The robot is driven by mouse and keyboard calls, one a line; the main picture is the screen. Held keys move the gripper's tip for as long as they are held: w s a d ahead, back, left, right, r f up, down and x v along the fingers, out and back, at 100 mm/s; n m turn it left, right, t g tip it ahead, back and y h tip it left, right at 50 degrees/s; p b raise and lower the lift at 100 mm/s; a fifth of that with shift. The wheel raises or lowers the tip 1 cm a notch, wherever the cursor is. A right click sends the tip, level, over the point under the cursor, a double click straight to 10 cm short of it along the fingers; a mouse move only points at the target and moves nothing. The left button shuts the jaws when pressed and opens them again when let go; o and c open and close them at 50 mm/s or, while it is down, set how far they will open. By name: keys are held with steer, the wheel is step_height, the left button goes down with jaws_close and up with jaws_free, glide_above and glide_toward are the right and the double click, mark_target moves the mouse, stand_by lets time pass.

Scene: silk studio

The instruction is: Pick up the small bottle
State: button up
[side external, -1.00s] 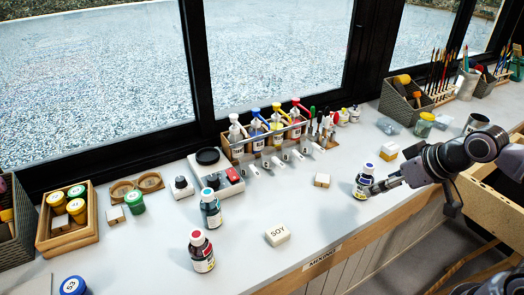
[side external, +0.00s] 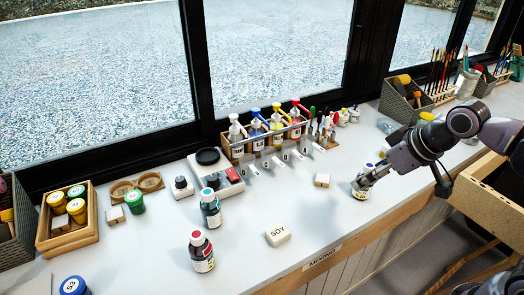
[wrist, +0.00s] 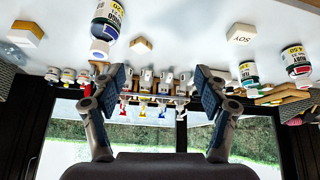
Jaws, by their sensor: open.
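A small dark bottle with a white label (side external: 361,191) stands on the table near its front edge, partly hidden by my gripper. The same bottle, with a white cap and a label seeming to read INDIGO, shows upside down at the upper left of the wrist view (wrist: 110,20). My gripper (wrist: 161,80) is open with nothing between its fingers. In the side view, my gripper (side external: 374,176) is at the bottle's right and upper side; whether it touches is unclear. Two similar bottles stand further left, one with a light-blue cap (side external: 211,212), one with a red cap (side external: 202,255).
A white SOY block (side external: 278,236) and a small block (side external: 322,180) lie left of the gripper. A wooden rack of pump bottles (side external: 268,137) stands by the window. The bench front edge, with a MIXING label (side external: 322,257), is close below the bottle.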

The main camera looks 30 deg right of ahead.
steer(key=w+a+r+n+g, duration=0.25)
steer(key=w+a+n, duration=0.2)
steer(key=a, duration=0.25)
steer(key=n+g, duration=0.4)
steer(key=n, duration=0.7)
glide_above(193, 233)
steer(key=f, duration=0.4)
steer(key=shift+w+d+f, duration=0.1)
steer(key=shift+d+f, duration=0.15)
steer(key=shift+d, duration=0.05)
steer(key=shift+a+f, duration=0.2)
steer(key=shift+a, duration=0.05)
steer(key=shift+a+f, duration=0.1)
steer(key=shift+f, duration=0.25)
step_height(193, 233, down, 5)
steer(key=shift+r, duration=0.1)
steer(key=shift+s+d+f, duration=0.1)
steer(key=shift+s+f, duration=0.05)
steer(key=shift+f, duration=0.75)
steer(key=shift+s+d+f, duration=0.1)
steer(key=shift+f, duration=0.75)
steer(key=shift+s+d+f, duration=0.1)
steer(key=shift+s+f, duration=0.05)
steer(key=shift+f, duration=0.75)
steer(key=c, duration=1.3)
